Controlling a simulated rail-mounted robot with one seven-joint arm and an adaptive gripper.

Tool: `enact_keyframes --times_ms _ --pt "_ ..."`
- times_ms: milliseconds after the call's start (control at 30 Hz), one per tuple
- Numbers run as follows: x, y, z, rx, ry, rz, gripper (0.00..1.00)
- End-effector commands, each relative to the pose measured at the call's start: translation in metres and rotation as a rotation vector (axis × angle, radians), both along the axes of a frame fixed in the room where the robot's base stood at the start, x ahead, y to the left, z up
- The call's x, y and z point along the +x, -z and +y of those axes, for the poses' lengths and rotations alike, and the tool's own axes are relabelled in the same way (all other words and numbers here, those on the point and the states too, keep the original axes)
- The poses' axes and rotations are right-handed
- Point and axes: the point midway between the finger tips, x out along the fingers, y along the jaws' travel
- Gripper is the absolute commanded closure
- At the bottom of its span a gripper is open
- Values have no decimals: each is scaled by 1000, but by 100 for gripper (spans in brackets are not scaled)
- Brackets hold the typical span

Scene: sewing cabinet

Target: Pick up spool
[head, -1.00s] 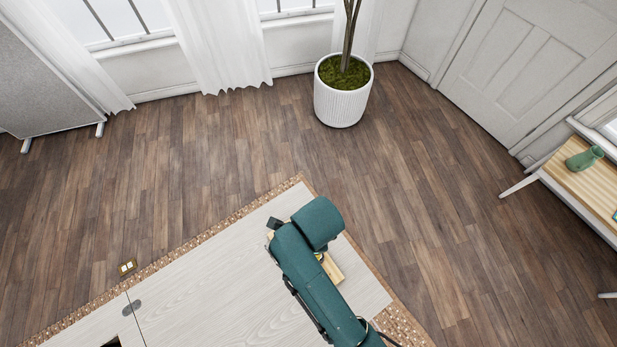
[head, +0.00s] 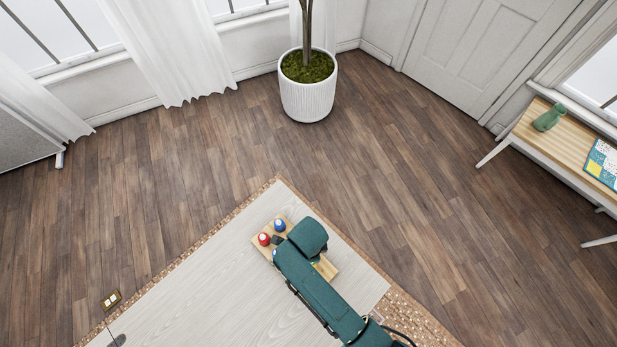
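A red spool (head: 264,239) and a blue spool (head: 280,225) stand side by side on a light wooden board (head: 331,272) on the cabinet top. Both have pale tops. My green arm reaches over the board from the lower right and covers its middle. My gripper is hidden under the arm's end; only a small dark part shows beside the spools. I cannot tell whether it is open or shut, or whether it touches a spool. Anything else on the board under the arm is hidden.
The pale cabinet top (head: 200,290) has free room left of the board. A mosaic edge (head: 245,199) borders it. A brass outlet plate (head: 111,300) is at the lower left. A potted plant (head: 307,98) and a side table (head: 560,140) stand farther off.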

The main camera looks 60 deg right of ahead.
Motion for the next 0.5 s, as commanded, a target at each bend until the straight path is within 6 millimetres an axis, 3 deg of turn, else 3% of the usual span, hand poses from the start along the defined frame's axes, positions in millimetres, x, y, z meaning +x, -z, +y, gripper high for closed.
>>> enact_keyframes --times_ms 267,500 --pt "1 7 0 -2 -1 -3 30" --pt "1 7 0 -1 -1 -3 72"
